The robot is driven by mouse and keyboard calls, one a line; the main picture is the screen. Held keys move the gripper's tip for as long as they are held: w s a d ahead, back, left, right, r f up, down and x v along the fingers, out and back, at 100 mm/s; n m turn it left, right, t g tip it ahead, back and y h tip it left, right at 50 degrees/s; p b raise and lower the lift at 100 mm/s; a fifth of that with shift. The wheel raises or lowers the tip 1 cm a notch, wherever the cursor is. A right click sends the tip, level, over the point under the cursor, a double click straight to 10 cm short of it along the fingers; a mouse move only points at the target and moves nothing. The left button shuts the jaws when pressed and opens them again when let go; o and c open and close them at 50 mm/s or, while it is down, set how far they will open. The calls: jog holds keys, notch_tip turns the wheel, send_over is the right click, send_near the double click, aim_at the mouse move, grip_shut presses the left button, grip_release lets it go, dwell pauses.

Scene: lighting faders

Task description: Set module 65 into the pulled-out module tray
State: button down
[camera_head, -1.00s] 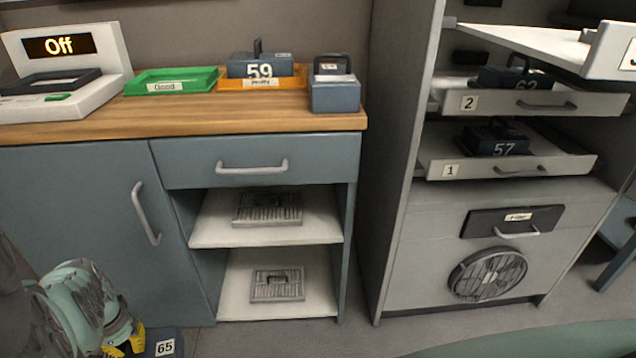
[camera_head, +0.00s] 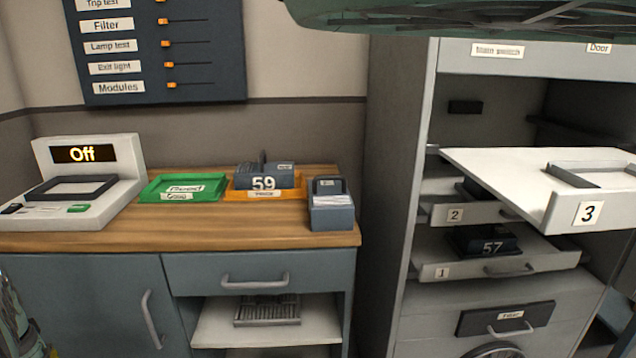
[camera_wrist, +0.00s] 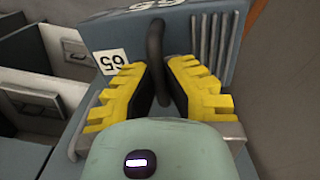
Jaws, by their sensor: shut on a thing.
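Module 65 (camera_wrist: 205,45) is a blue-grey block with a white 65 label, a dark handle and ribbed vents. In the wrist view my gripper (camera_wrist: 160,85), with yellow toothed fingers, is shut on its dark handle. In the head view the module is out of sight, and only a bit of my arm shows at the lower left edge. The pulled-out module tray (camera_head: 500,180), labelled 3, juts from the rack at the right. It has a raised frame on its visible part and holds no module that I can see.
Tray 2 (camera_head: 454,215) and tray 1 (camera_head: 442,272) sit below it, with module 57 (camera_head: 485,243) in tray 1.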

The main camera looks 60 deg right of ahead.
jog(key=shift+r, duration=0.3)
jog(key=shift+w+a+r+p, duration=0.15)
jog(key=shift+r+p, duration=0.1)
jog(key=shift+r, duration=0.2)
jog(key=shift+w+r+p, duration=0.1)
jog(key=shift+r+p, duration=0.1)
jog(key=shift+r, duration=0.2)
jog(key=shift+a+r+p, duration=0.1)
jog(key=shift+r+p, duration=0.25)
jog(key=shift+r, duration=0.55)
jog(key=r, duration=0.1)
jog(key=r+p, duration=0.1)
jog(key=r, duration=0.1)
jog(key=shift+w+n+p, duration=0.3)
jog(key=shift+w, duration=0.05)
jog(key=shift+r, duration=0.1)
jog(key=shift+r, duration=0.4)
